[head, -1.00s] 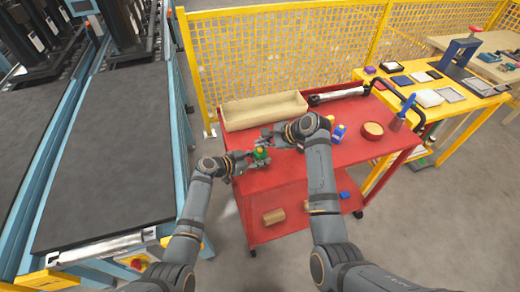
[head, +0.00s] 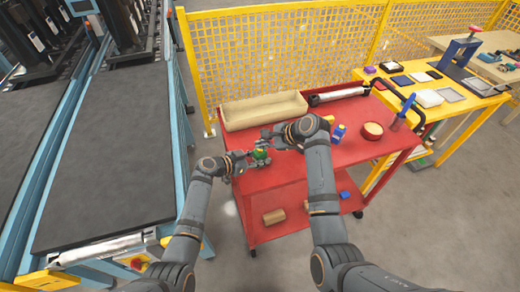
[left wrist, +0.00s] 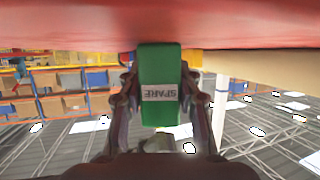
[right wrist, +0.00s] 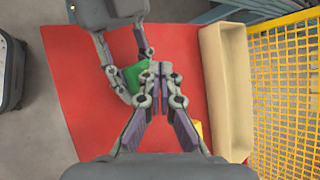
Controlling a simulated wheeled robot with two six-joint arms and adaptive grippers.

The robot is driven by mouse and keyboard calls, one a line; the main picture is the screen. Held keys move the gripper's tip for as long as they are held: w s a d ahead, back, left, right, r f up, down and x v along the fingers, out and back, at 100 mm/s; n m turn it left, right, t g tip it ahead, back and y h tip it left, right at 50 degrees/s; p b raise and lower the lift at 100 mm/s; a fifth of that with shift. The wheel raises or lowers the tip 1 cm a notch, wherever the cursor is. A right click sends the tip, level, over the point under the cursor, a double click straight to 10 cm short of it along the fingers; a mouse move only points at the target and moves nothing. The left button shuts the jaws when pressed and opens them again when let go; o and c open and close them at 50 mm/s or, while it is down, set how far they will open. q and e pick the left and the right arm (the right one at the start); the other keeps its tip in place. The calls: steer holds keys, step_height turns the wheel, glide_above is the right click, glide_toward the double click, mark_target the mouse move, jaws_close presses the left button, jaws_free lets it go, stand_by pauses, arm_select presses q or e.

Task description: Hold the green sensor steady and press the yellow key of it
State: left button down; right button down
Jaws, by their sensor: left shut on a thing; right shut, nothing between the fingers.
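The green sensor (head: 261,154) is held above the near left part of the red cart top. My left gripper (head: 250,158) is shut on it. In the left wrist view the sensor (left wrist: 160,75) is upright between the fingers, with a white label reading SPARE upside down. My right gripper (head: 266,136) is shut and empty, close beside the sensor. In the right wrist view its closed fingertips (right wrist: 155,68) overlap the right edge of the sensor (right wrist: 133,77); I cannot tell whether they touch. The yellow key cannot be made out clearly.
On the red cart (head: 300,167) stand a long beige tray (head: 265,112) at the back, a blue bottle (head: 339,131) and a round bowl (head: 372,130) at the right. A yellow mesh fence (head: 270,50) is behind. A conveyor (head: 110,150) is at the left.

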mark_target(262, 151)
steer(key=shift+f, duration=0.65)
stand_by(1.9)
steer(key=shift+r, duration=0.9)
steer(key=shift+r, duration=2.5)
arm_select(q)
steer(key=c, duration=0.8)
jaws_free()
steer(key=shift+c, duration=0.2)
